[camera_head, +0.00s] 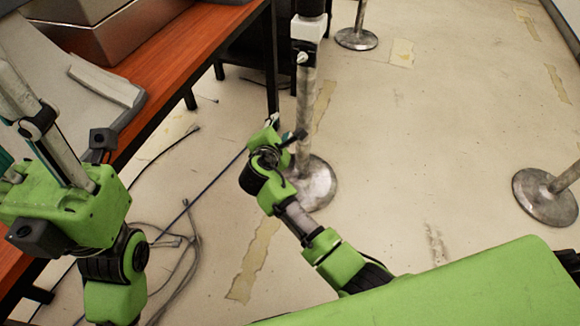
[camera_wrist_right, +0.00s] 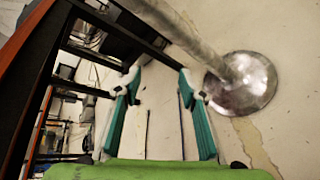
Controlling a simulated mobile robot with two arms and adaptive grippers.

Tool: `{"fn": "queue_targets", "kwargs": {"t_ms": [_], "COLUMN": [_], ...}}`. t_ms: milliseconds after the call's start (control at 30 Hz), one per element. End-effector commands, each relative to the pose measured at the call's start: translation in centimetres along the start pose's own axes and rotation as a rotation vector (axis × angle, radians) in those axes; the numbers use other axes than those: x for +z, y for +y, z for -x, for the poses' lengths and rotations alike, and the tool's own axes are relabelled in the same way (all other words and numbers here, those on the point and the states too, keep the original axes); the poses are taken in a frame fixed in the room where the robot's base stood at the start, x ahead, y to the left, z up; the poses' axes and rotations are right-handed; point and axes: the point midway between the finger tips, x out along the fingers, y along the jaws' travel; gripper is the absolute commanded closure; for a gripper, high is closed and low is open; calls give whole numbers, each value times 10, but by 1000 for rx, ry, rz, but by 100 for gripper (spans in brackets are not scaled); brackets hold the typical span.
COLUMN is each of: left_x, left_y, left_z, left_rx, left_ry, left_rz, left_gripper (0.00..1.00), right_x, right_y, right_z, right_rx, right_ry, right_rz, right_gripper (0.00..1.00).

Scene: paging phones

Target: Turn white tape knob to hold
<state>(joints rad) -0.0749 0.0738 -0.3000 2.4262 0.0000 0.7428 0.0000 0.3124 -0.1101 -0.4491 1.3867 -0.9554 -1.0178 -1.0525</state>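A grey metal stanchion post (camera_head: 305,105) stands on a round base. Near its top is a white block (camera_head: 308,28), with a small pale knob (camera_head: 303,58) just below it; I cannot tell which is the tape knob. My right gripper (camera_head: 286,127) is below them in the head view, beside the post. The right wrist view shows this gripper (camera_wrist_right: 159,78) open and empty, with the post (camera_wrist_right: 185,32) passing to its right. The white block is outside the right wrist view. My left gripper (camera_head: 18,118) is at the far left; its finger opening is unclear.
A reddish-brown table (camera_head: 190,50) at the left bears a grey metal box (camera_head: 110,25) and a pale grey device (camera_head: 75,75). Cables (camera_head: 185,240) lie on the floor. Other stanchion bases (camera_head: 357,38) stand further right.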

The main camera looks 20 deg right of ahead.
Motion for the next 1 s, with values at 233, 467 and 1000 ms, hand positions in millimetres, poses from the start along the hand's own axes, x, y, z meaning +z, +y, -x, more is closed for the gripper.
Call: {"fn": "queue_targets", "kwargs": {"t_ms": [233,467,1000], "left_x": [-3,-5,-6], "left_y": [-2,-4,-5], "left_z": [-43,-73,-97], "left_rx": [0,0,0], "left_ry": [0,0,0], "left_rz": [0,0,0], "left_gripper": [64,64,64], "right_x": [-15,-28,-40], "right_y": [-43,-86,-134], "right_z": [6,17,32], "right_rx": [-102,-198,-301], "right_ry": [101,174,233], "right_rz": [-82,-170,-274], "right_gripper": [62,62,62]}}
